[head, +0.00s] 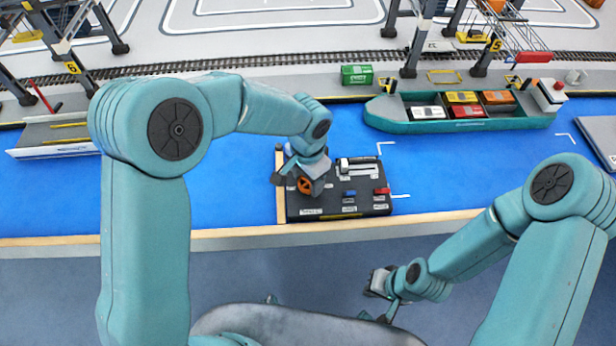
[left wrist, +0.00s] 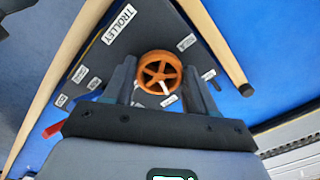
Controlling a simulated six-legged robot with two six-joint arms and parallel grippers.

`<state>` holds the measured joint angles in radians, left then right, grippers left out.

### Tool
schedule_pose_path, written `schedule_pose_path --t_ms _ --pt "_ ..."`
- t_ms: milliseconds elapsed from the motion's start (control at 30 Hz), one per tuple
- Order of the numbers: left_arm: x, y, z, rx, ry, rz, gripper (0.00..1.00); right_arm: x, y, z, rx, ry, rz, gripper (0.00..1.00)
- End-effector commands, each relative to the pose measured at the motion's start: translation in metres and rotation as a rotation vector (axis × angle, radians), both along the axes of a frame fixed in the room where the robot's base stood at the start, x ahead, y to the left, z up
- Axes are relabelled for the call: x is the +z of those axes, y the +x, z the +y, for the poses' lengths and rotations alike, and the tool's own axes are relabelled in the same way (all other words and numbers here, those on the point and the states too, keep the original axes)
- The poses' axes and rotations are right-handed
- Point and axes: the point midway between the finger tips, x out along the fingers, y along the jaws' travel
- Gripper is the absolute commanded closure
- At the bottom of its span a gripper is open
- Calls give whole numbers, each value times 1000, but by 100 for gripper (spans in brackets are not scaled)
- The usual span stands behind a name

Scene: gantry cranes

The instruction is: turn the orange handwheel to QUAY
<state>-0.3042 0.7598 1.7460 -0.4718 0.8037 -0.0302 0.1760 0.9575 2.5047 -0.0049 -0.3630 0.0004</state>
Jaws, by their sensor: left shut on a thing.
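The orange handwheel (head: 305,185) is on the left part of the dark control panel (head: 354,207). In the left wrist view the spoked handwheel (left wrist: 160,70) sits between the two fingers of my left gripper (left wrist: 161,84), which is shut on it. In the head view my left gripper (head: 302,179) comes down over the wheel. A white mark shows at the wheel's lower edge in the wrist view. Small labels lie around the wheel, too small to read, so I cannot tell which is QUAY. My right gripper (head: 377,284) hangs away from the panel; its opening is unclear.
A lever in a white plate (head: 358,166), a blue control (head: 349,194) and a red control (head: 382,191) share the panel. A wooden edge (head: 240,233) runs along the table front. A model ship (head: 458,126) with containers lies behind, on blue.

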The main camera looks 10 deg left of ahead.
Motion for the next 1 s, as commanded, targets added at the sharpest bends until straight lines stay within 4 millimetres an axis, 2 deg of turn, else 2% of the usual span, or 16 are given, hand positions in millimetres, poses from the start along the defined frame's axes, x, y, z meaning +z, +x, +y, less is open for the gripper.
schedule_pose_path --t_ms 400,900,933,1000 --pt "2 2 1 -161 -1 -4 74 1 0 0 0 0 0 100" --pt "2 2 1 -177 -1 -6 74 1 0 0 0 0 0 100" --pt "2 2 1 -177 -1 -6 40 1 0 0 0 0 0 100" --pt "2 2 1 -177 -1 -6 18 1 0 0 0 0 0 100"
